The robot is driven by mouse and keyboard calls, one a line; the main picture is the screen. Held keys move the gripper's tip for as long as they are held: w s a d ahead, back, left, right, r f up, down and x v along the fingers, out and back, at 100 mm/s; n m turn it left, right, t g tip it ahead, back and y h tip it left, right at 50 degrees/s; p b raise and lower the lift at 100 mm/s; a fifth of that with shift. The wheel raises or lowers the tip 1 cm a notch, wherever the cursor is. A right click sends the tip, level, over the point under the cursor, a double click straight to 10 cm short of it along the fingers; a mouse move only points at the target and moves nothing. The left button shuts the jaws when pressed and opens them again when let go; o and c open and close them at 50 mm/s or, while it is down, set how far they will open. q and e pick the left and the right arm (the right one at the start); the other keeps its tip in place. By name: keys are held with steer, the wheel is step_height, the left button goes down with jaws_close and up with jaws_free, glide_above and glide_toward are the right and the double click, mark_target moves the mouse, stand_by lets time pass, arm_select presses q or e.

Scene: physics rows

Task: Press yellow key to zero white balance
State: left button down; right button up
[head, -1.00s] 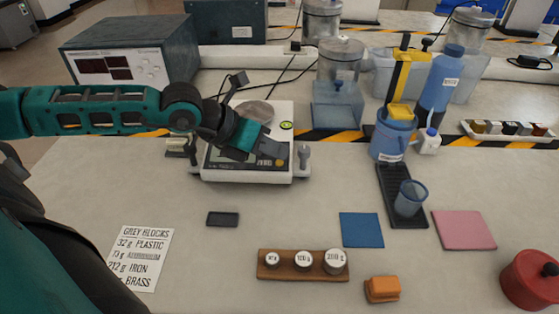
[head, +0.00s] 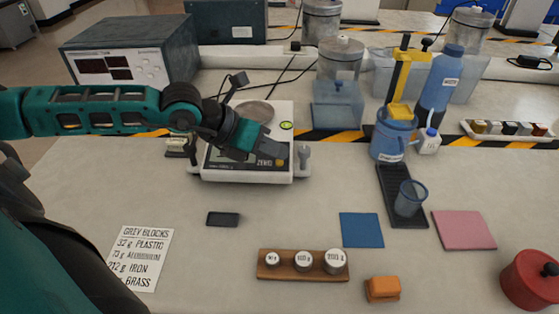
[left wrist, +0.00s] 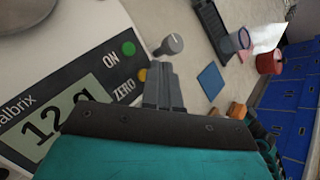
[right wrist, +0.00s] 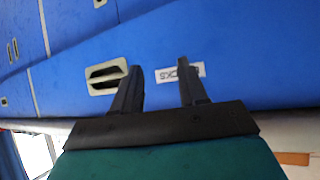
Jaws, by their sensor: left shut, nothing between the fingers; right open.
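The white balance (head: 245,172) stands on the bench in front of the left arm, with a round pan (head: 256,111) on top. In the left wrist view its display (left wrist: 50,127) reads 12 g. My right gripper (right wrist: 157,78) is open and empty, facing blue cabinet fronts.
A grey knobbed post (head: 304,158) stands at the balance's right side. A wooden block with weights (head: 303,275), a dark slab (head: 223,219) and a blue mat (head: 362,230) lie in front. A blue jug (head: 391,140) stands to the right.

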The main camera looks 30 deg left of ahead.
arm_select(q)
steer(key=shift+f, duration=0.15)
steer(key=shift+f+b, duration=0.3)
steer(key=shift+b, duration=0.2)
steer(key=shift+w+f+b, duration=0.1)
steer(key=shift+f+b, duration=0.2)
steer(key=shift+b, duration=0.15)
stand_by(0.4)
steer(key=shift+r, duration=0.1)
steer(key=shift+r+p, duration=0.3)
steer(key=shift+r, duration=0.35)
